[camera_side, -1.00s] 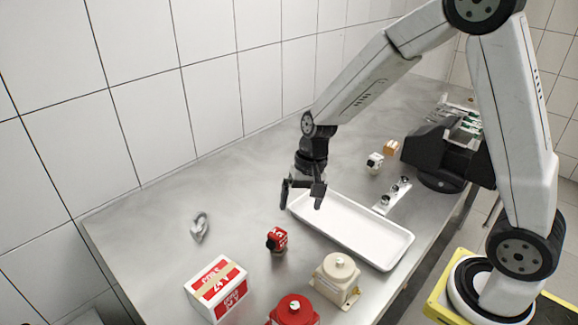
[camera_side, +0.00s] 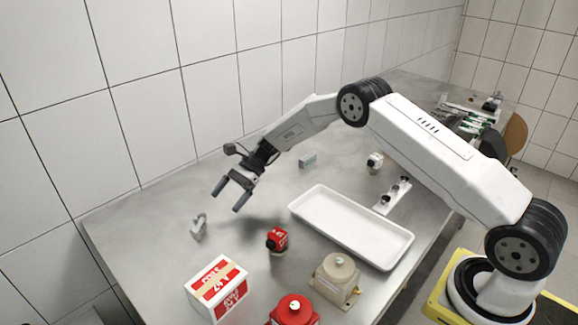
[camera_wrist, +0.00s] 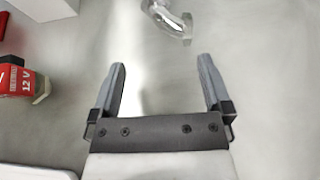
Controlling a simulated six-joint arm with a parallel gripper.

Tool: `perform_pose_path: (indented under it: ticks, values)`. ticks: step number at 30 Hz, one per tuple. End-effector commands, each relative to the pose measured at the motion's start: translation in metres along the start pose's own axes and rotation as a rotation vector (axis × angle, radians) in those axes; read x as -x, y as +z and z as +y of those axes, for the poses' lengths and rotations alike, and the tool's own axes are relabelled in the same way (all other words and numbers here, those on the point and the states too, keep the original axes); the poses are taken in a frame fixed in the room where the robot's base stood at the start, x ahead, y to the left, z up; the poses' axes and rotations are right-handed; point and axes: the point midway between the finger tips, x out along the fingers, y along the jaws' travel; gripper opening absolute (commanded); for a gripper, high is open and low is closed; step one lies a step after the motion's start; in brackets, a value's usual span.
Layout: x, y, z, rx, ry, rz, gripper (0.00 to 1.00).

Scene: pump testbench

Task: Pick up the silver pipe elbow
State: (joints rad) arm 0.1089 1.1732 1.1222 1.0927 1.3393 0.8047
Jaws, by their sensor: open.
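The silver pipe elbow (camera_side: 198,226) lies on the metal table at the left in the side view. In the wrist view the elbow (camera_wrist: 170,18) is at the top edge, partly cut off, beyond the fingertips and slightly right of centre. My gripper (camera_side: 227,200) is open and empty, raised above the table to the right of the elbow and apart from it. In the wrist view the gripper's two dark fingers (camera_wrist: 160,75) stand wide apart with only bare table between them.
A red 12 V block (camera_side: 277,240) stands right of the elbow. A red and white box (camera_side: 216,288) stands in front. A white tray (camera_side: 350,243), a beige pump (camera_side: 337,278) and a red pump (camera_side: 294,312) are farther right. The tiled wall runs behind.

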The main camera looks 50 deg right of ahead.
Motion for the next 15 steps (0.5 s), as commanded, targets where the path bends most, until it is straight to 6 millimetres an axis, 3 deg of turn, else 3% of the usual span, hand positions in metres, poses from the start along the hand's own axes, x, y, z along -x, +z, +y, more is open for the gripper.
perform_pose_path:
  ticks: [6,15]
  values:
    - [-0.0040,-0.0045,-0.0121,-0.060,-0.015,-0.102,1.00]
    - [-0.0070,-0.0035,-0.0138,-0.068,-0.016,-0.118,1.00]
